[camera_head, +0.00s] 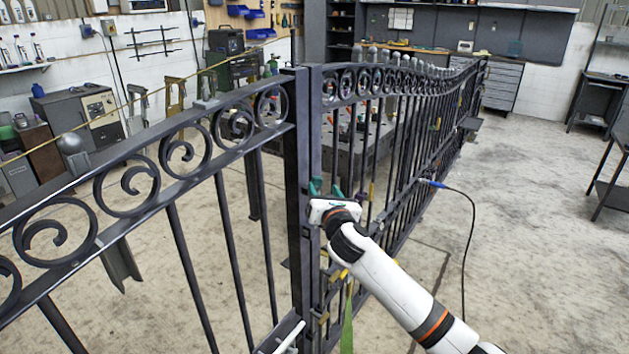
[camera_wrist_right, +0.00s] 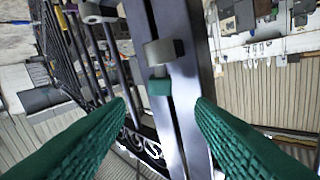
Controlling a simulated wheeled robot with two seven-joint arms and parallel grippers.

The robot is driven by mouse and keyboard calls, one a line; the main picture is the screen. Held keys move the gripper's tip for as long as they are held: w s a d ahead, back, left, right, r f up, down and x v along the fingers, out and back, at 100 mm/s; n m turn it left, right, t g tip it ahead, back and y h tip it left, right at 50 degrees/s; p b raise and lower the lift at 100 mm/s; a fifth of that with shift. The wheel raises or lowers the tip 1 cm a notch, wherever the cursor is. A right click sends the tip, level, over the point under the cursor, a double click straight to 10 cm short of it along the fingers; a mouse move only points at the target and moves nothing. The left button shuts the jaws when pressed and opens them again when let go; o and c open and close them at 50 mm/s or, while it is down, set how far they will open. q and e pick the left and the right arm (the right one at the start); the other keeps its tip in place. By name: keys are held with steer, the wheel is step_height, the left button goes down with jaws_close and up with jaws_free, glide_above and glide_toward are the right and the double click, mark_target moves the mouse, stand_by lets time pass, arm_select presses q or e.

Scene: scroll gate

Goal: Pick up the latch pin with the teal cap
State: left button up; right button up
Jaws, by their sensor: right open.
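My right gripper (camera_wrist_right: 161,102) is open, with one green ribbed finger to each side of the cap in the picture. The fingers appear apart from the cap, with nothing between them. In the head view my right gripper (camera_head: 326,190) is at the upright posts where the two gate parts meet; the pin cannot be made out there. My left gripper is not in view.
The dark scroll gate (camera_head: 292,150) crosses the head view, with bars and scrolls close around my right gripper. A blue-ended cable (camera_head: 470,215) hangs from the gate at right. A green strap (camera_head: 347,325) hangs below my gripper. Open concrete floor (camera_head: 540,260) lies at right.

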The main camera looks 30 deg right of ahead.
mark_target(319, 180)
steer(key=shift+w+d, duration=0.1)
steer(key=shift+w, duration=0.25)
steer(key=shift+p+x, duration=0.65)
steer(key=shift+x, duration=1.85)
steer(key=shift+c, duration=0.6)
jaws_close()
steer(key=shift+r, duration=0.1)
